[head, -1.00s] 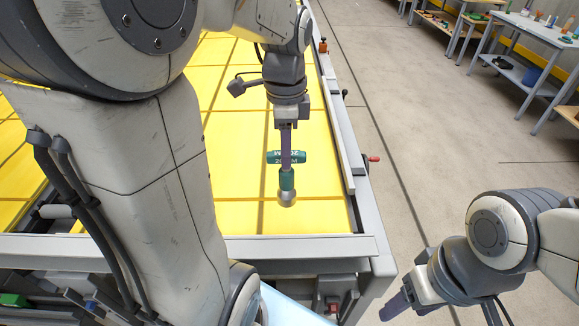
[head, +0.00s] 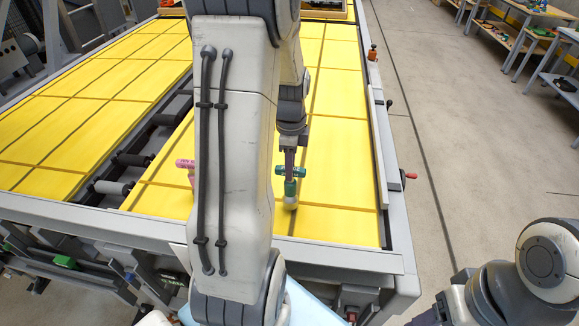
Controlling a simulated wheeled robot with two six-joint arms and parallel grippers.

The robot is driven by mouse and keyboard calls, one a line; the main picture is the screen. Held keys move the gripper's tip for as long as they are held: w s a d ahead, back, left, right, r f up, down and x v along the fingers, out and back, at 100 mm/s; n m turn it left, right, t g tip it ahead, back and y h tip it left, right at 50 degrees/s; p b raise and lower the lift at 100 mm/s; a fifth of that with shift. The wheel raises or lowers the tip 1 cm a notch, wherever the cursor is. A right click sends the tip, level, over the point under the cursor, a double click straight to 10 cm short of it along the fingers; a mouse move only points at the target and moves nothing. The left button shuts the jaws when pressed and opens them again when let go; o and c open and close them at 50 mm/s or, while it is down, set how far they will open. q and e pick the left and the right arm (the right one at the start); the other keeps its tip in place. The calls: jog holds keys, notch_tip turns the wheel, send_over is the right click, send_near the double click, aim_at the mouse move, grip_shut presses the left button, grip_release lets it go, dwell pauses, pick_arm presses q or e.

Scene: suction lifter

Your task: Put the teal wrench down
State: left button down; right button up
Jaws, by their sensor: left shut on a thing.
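My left gripper (head: 290,160) points down over the right-hand yellow panel and is shut on the teal wrench (head: 291,187). The wrench hangs upright, with a short teal crossbar and a pale, rounded lower end. That lower end is at or just above the panel (head: 340,185); I cannot tell whether it touches. My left arm's large link crosses the middle of the view and hides part of the panel. My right gripper (head: 432,318) is only partly in view at the bottom edge, off the table, and its fingers do not show clearly.
A pink tool (head: 186,164) shows on the panel left of my arm, partly hidden by it. A dark gap with rollers (head: 113,187) separates the two yellow panels. A grey rail with a red-handled clamp (head: 409,176) lines the right edge. The panel beyond the wrench is clear.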

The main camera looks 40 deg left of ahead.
pick_arm(q)
jog(key=shift+f, duration=0.75)
jog(key=shift+f, duration=0.2)
jog(key=c, duration=0.6)
grip_release()
jog(key=shift+r, duration=0.1)
